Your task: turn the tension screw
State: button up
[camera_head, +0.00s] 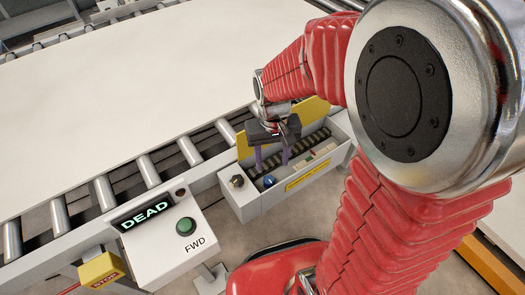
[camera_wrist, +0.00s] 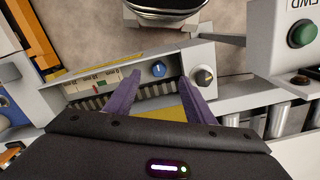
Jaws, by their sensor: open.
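My gripper (camera_head: 271,161) hangs over the grey open-topped box (camera_head: 247,207) at the conveyor's side, its two purple fingers apart and nothing between them. In the wrist view the gripper (camera_wrist: 159,79) points at the box, with a blue knob (camera_wrist: 158,69) showing between the fingertips. The blue knob (camera_head: 269,180) also shows in the head view. I cannot tell which knob is the tension screw, or whether a finger touches either.
A control panel with a DEAD display (camera_head: 143,214) and green FWD button (camera_head: 186,226) stands left of the box. A yellow stop box (camera_head: 101,270) hangs at lower left. Conveyor rollers (camera_head: 103,192) and a large pale sheet (camera_head: 130,85) lie behind. A yellow plate (camera_head: 312,111) rises behind the box.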

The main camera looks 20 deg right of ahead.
aim_at(269, 181)
jog(key=shift+w+f+m, duration=0.15)
jog(key=shift+w+m, duration=0.25)
jog(key=shift+w, duration=0.5)
jog(key=shift+f, duration=6.9)
jog(key=shift+c, duration=0.3)
jog(key=c, duration=1)
jog(key=shift+n, duration=0.4)
